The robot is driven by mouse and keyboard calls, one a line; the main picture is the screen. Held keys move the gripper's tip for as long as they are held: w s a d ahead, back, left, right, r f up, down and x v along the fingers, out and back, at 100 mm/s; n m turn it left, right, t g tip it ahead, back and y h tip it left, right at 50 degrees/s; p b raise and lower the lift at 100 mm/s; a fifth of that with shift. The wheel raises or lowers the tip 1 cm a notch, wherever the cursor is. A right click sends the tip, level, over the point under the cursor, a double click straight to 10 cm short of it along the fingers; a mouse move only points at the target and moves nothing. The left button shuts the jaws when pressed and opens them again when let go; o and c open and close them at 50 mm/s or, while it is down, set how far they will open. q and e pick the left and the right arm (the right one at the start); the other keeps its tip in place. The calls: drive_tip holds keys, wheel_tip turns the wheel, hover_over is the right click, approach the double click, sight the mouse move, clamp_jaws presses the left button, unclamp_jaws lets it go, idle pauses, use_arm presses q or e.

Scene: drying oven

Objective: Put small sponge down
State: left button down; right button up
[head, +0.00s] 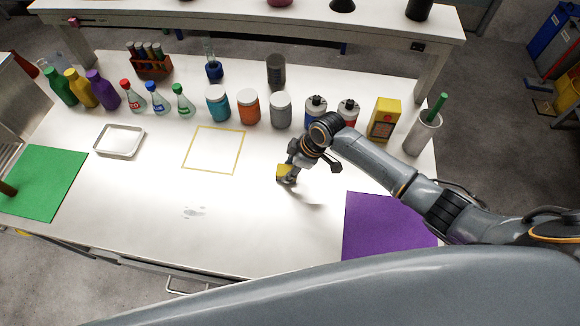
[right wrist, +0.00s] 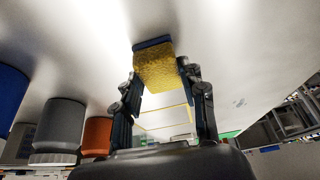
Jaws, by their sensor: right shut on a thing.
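The small sponge (head: 284,171) is yellow with a dark side. My right gripper (head: 290,172) is shut on it over the white table, to the right of the yellow square outline (head: 213,150). In the right wrist view the sponge (right wrist: 156,70) sits between the two fingertips of my right gripper (right wrist: 160,75). A shadow shows on the table near the gripper. I cannot tell whether the sponge touches the table. My left gripper is not in view.
Bottles, jars (head: 248,106) and a yellow box (head: 384,118) line the back of the table (head: 150,200). A metal tray (head: 119,141) and green mat (head: 45,180) are at left, a purple mat (head: 385,228) at front right.

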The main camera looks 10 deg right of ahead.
drive_tip(key=o, duration=1.1)
drive_tip(key=shift+r, duration=0.2)
drive_tip(key=b+v, duration=0.1)
drive_tip(key=v, duration=1.1)
drive_tip(key=shift+f, duration=0.15)
